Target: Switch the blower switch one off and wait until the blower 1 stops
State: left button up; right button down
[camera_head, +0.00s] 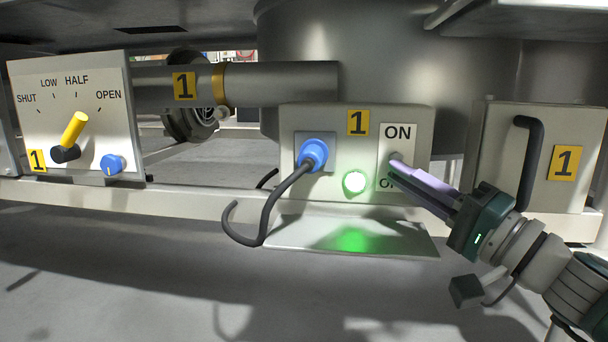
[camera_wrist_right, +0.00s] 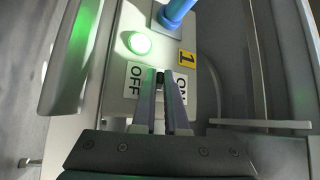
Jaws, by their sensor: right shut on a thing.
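The blower switch box (camera_head: 292,190) carries a yellow 1 label and a white ON/OFF plate (camera_head: 398,135). The box also shows in the wrist view (camera_wrist_right: 208,92). A round lamp (camera_head: 354,182) on it glows green; it is lit in the wrist view too (camera_wrist_right: 139,43). My right gripper (camera_head: 398,164) reaches in from the lower right and is shut on the small dark switch lever (camera_wrist_right: 160,77) between the ON and OFF labels. Its fingers mostly hide the lever, so I cannot tell its exact position. My left gripper is not in view. Whether the blower turns cannot be told.
A blue plug (camera_head: 313,154) with a looping black cable sits left of the lamp. A SHUT/LOW/HALF/OPEN panel (camera_head: 100,70) with a yellow-handled lever (camera_head: 74,130) stands at left. A box with a black handle (camera_head: 531,165) stands at right. A ledge (camera_head: 300,235) juts out below the switch box.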

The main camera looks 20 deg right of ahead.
dwell(0.4)
jog(key=c, duration=0.9)
grip_release()
jog(key=shift+c, duration=0.2)
jog(key=p+v, duration=0.2)
jog(key=v, duration=0.8)
jog(key=shift+p, duration=0.35)
jog(key=shift+r, duration=0.1)
